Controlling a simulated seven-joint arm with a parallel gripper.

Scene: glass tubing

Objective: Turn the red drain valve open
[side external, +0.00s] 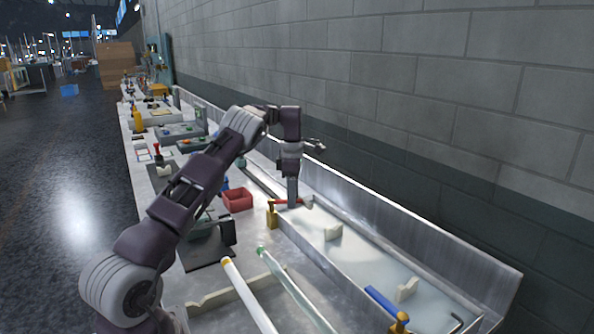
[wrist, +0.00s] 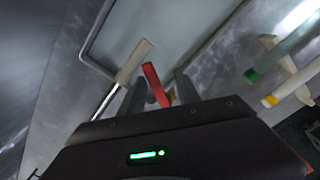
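The red valve handle (side external: 283,202) is a flat lever on a brass valve body (side external: 271,215) at the trough's near edge. It lies roughly level and points right, across the trough, in the side view. My gripper (side external: 292,204) points down over it, with the fingertips at the lever's height. In the wrist view the red lever (wrist: 155,84) shows between my two fingers (wrist: 160,92). The fingers are apart, with a visible gap on the left of the lever; contact on the right side is unclear.
A blue-handled valve (side external: 381,299) sits nearer along the trough. A long metal wall (side external: 420,262) runs behind. Two tubes (side external: 294,290) lie on the near bench; a red bin (side external: 237,199) stands left.

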